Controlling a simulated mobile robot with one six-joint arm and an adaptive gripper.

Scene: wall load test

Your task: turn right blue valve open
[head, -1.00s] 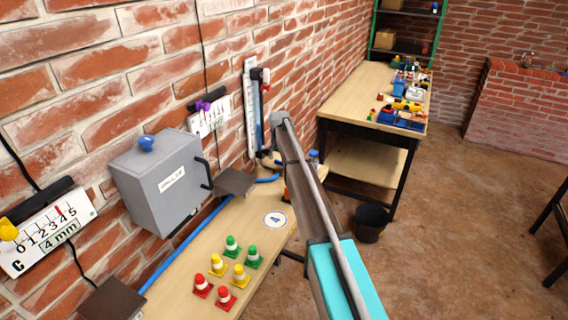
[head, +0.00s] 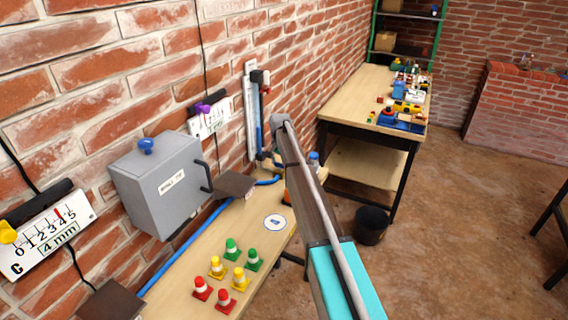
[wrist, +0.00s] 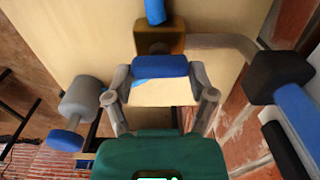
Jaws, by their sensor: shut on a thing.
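In the wrist view my gripper (wrist: 160,92) is shut on a blue valve handle (wrist: 160,66), with one grey finger at each end of it. The handle sits in front of a brass-coloured valve body (wrist: 160,38), which a blue hose (wrist: 155,11) meets at the top. A pale strip of bench shows between the fingers below the handle. In the head view my arm covers the gripped handle and most of the gripper. A small blue part (head: 314,156) shows just right of the arm there.
A grey cylinder with a blue end (wrist: 78,100) stands left of the fingers; a dark block (wrist: 279,75) with a blue tube is on the right. The bench (head: 185,265) holds several small coloured cones (head: 240,277). A grey box (head: 165,190) and gauges are on the brick wall.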

